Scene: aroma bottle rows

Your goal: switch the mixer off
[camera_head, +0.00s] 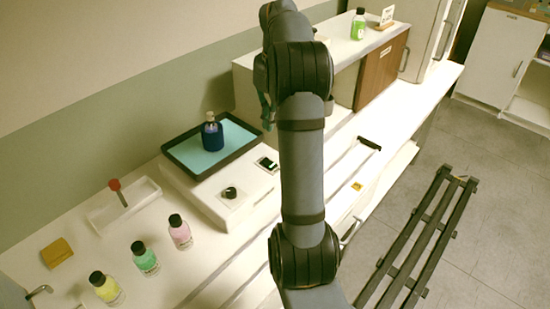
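The mixer (203,198) is a white box on the counter with a dark-rimmed tray and a teal mat on top. A dark blue bottle (213,137) stands upright on the mat. A round black knob (231,192) sits on the mixer's front, and a small dark display (267,164) is to the knob's right. My gripper (265,113) seems to show only as a small dark part beside my arm, right of and above the tray. It is mostly hidden by the arm, so I cannot tell its opening or any hold.
Pink (180,234), green (145,260) and yellow (106,289) bottles stand in a row at the left front. A white tray (146,190) with a red-topped stick (117,189) lies left of the mixer. A raised shelf holds a bright green bottle (358,25).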

